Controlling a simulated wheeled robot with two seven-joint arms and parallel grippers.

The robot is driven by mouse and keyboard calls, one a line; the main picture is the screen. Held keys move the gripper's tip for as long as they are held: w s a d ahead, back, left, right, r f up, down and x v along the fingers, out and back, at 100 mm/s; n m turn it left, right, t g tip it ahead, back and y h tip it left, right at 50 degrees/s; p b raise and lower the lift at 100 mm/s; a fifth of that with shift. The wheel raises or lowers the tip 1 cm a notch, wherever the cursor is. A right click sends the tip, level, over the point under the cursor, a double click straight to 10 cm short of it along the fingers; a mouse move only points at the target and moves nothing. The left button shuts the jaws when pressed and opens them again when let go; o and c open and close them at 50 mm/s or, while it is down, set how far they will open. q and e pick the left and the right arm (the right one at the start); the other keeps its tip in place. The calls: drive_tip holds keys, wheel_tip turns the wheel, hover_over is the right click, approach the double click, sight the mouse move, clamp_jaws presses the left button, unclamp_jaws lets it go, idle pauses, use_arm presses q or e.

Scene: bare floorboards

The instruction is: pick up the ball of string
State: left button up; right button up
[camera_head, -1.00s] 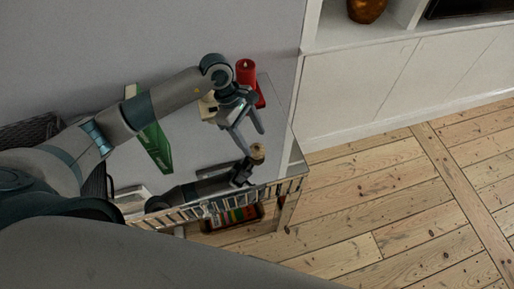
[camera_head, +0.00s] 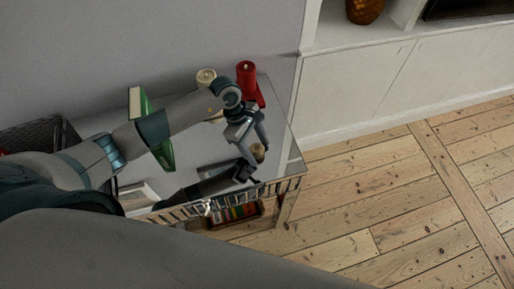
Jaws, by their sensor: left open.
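The ball of string (camera_head: 258,150) is a small tan ball on the shiny, mirrored tabletop (camera_head: 285,155), close to its right end. My left gripper (camera_head: 257,154) is open above the tabletop, with its fingers pointing down at the ball. The fingers partly cover the ball; I cannot tell whether they touch it. A dark reflection of my arm shows in the tabletop below. My right gripper is not in view.
A red candle (camera_head: 246,76) and a cream candle (camera_head: 206,79) stand at the back by the wall. A green box or book (camera_head: 163,153) stands left, partly behind my arm. A dark woven basket (camera_head: 38,136) is far left. Wooden floor (camera_head: 400,200) lies right.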

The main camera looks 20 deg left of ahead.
sight(261, 149)
use_arm(q)
drive_tip(key=shift+c, duration=0.2)
drive_tip(key=c, duration=1.1)
drive_tip(key=shift+r, duration=0.15)
drive_tip(key=shift+r+b, duration=0.55)
drive_tip(key=shift+b, duration=0.05)
wheel_tip(261, 149, up, 2)
drive_tip(key=shift+w+r+b, duration=0.1)
drive_tip(key=shift+r+b, duration=0.1)
drive_tip(key=shift+b, duration=0.65)
drive_tip(key=shift+s+d+r+b, duration=0.65)
drive_tip(key=shift+s+d+r, duration=0.45)
drive_tip(key=shift+s, duration=0.65)
drive_tip(key=shift+s+d+r+b, duration=0.7)
drive_tip(key=shift+s+r, duration=0.6)
drive_tip(key=shift+s, duration=0.4)
drive_tip(key=shift+s+d+r+b, duration=0.6)
drive_tip(key=shift+s+d+r, duration=0.5)
drive_tip(key=shift+s, duration=0.65)
drive_tip(key=shift+a+r, duration=0.1)
